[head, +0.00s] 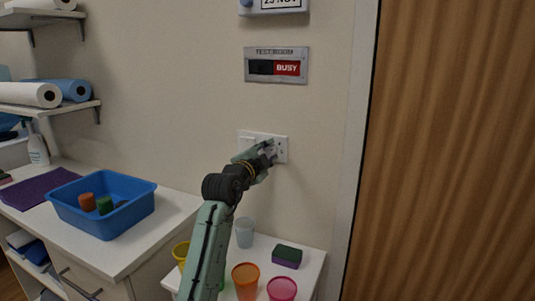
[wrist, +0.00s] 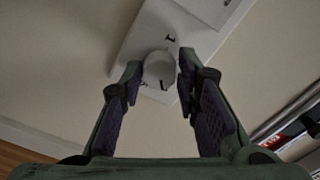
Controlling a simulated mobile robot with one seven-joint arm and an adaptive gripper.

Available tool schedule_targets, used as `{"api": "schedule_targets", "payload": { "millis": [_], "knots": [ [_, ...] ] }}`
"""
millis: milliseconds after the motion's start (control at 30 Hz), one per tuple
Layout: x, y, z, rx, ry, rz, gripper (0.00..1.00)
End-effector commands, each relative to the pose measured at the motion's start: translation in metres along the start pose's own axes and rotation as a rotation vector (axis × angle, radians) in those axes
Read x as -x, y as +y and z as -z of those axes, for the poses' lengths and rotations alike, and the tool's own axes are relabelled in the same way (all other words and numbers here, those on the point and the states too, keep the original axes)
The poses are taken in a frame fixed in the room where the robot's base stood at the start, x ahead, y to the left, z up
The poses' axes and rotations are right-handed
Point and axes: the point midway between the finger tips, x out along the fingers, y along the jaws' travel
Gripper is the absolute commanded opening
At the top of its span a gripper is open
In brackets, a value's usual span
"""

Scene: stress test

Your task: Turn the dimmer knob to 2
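The dimmer knob (wrist: 159,68) is a round, pale knob on a white wall plate (wrist: 127,57). In the wrist view it lies between the two fingertips of my gripper (wrist: 160,74), one on each side. The fingertips are very close to its sides; whether both touch it I cannot tell. Dark marks show on the plate around the knob, one looking like a 1; the knob's setting is not readable. In the head view the plate (head: 284,145) is on the wall, with my gripper (head: 267,150) in front of it hiding most of the knob.
A BUSY sign (head: 276,67) hangs above the plate. Below are several coloured cups, such as an orange one (head: 246,279), and a sponge (head: 287,256) on a white surface. A blue bin (head: 130,211) stands left. A wooden door (head: 455,150) is right.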

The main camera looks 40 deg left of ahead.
Motion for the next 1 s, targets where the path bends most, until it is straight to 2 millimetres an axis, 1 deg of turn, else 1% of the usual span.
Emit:
{"api": "schedule_targets", "payload": {
  "millis": [33, 400, 600, 767, 1000],
  "knots": [
    [0.0001, 0.0000, 0.0000, 0.000, 0.000, 0.000, 0.24],
    [0.0001, -0.0001, 0.0000, 0.000, 0.000, 0.000, 0.00],
    [0.0001, 0.0002, -0.0001, 0.011, 0.000, 0.000, 0.00],
    [-0.0002, 0.0008, -0.0001, 0.059, 0.001, 0.001, 0.00],
    [-0.0006, 0.0021, -0.0001, 0.220, 0.002, 0.000, 0.00]
  ]
}}
